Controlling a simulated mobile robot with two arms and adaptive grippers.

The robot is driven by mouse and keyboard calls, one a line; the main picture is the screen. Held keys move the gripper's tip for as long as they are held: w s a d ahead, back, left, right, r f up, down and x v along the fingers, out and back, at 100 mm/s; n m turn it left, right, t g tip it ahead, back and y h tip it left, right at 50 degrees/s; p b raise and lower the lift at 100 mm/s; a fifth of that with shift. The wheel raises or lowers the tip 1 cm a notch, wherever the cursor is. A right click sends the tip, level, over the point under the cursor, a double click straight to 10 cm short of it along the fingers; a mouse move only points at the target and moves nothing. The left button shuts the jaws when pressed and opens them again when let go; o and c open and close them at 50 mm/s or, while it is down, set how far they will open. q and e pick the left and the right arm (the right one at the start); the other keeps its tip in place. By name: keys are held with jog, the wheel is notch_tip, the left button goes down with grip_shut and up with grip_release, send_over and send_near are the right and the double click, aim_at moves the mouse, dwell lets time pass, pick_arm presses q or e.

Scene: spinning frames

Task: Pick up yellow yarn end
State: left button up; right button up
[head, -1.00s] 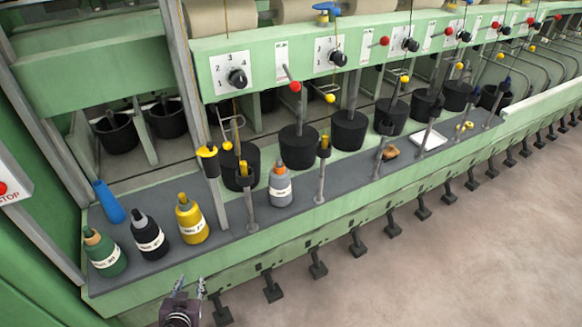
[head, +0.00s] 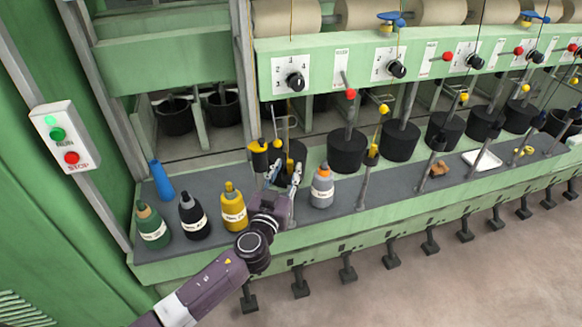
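My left gripper (head: 283,172) is over the front shelf, its two fingers spread apart and pointing away from me. No held thing shows between them. Just beyond it, a small yellow ball-like piece (head: 278,143) hangs at the first spinning position; it may be the yellow yarn end, but it is too small to be sure. A yellow-capped black head (head: 257,147) stands just left of the fingers. A second yellow-topped post (head: 289,164) shows behind and between them. Contact cannot be told. My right gripper is out of view.
Green (head: 153,226), black (head: 192,216) and yellow (head: 232,208) bottles stand left of my gripper, and a grey bottle (head: 321,187) close to its right. Black pots (head: 347,151) and upright posts line the machine. A white tray (head: 482,161) lies farther right.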

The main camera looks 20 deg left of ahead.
aim_at(289, 166)
pick_arm(q)
jog(key=shift+w+f, duration=0.1)
jog(key=shift+w, duration=1.4)
jog(key=c, duration=0.8)
